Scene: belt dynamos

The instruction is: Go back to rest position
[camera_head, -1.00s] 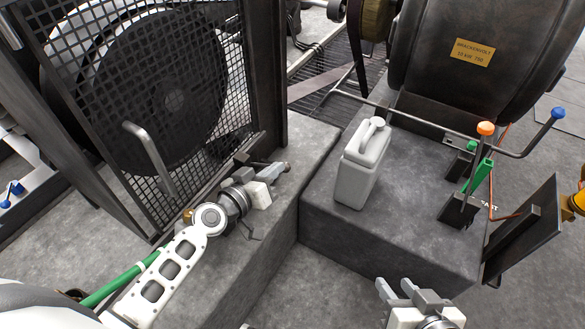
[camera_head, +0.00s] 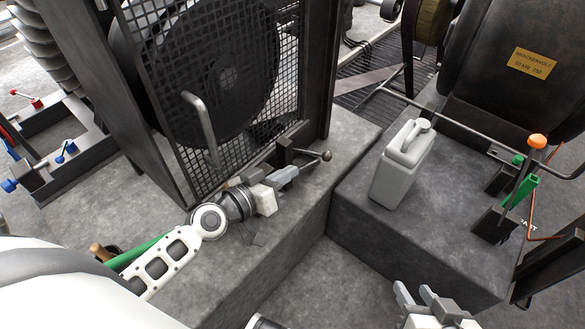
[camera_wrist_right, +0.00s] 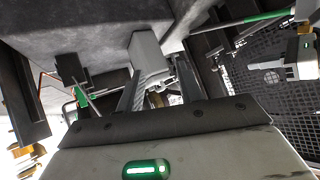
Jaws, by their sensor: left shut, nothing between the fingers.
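My left gripper (camera_head: 291,173) is shut and empty in the head view. Its fingertips are just left of a round-knobbed lever (camera_head: 317,156) at the foot of the mesh guard; whether they touch it I cannot tell. My left gripper also shows at the right of the right wrist view (camera_wrist_right: 292,68). My right gripper (camera_head: 415,290) is at the bottom of the head view, in front of the right plinth. Its fingers stand apart with nothing held. In the right wrist view its fingers (camera_wrist_right: 156,92) are spread, with a grey canister (camera_wrist_right: 146,50) beyond them.
The canister (camera_head: 403,165) stands upright on the right plinth (camera_head: 440,225). Green (camera_head: 520,192) and orange-knobbed (camera_head: 537,141) levers stand at the right. The floor gap between the plinths is clear.

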